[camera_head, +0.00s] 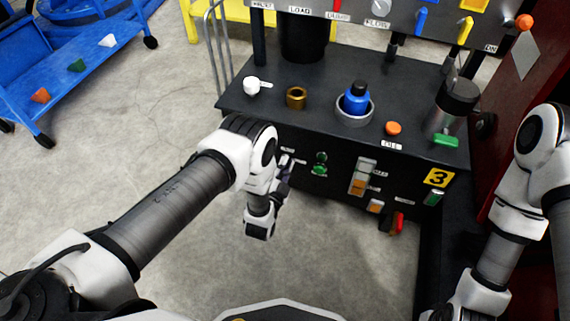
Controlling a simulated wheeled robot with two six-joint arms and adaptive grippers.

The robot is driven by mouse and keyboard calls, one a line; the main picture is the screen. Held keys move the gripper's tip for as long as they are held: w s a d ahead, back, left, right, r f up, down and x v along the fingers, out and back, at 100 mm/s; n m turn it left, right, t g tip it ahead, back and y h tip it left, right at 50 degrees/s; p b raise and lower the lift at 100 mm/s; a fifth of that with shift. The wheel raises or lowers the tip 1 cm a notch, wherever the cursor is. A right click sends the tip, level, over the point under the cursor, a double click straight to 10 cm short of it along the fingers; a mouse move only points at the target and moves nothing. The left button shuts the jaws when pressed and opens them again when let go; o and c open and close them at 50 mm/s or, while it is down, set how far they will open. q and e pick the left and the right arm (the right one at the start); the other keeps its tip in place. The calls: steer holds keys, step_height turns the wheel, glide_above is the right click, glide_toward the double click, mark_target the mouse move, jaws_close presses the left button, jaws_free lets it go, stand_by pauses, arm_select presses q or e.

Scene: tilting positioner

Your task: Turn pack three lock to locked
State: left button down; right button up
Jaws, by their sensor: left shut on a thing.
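The black pack unit (330,170) stands ahead, with a yellow number 3 plate (437,178) on its front face. My left gripper (284,172) is at the left part of this front face, left of a green knob (320,158). It is shut on a small control there, mostly hidden by the fingers and wrist. I cannot tell which control it is or which way it is turned. A small label (288,151) sits just above. My right arm comes down at the right edge, and its gripper is out of view.
The front face also carries an orange and white slider (363,178), a red handle (397,222) and a green switch (434,197). A red cabinet (515,95) stands at right.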

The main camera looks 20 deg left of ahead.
arm_select(q)
steer(key=m, duration=0.4)
steer(key=shift+d+f+m, duration=0.1)
steer(key=shift+f+m, duration=0.05)
steer(key=shift+m, duration=0.15)
steer(key=shift+f+m, duration=0.1)
steer(key=shift+m, duration=1.8)
steer(key=c, duration=1.2)
jaws_free()
steer(key=s, duration=0.7)
steer(key=shift+s, duration=0.25)
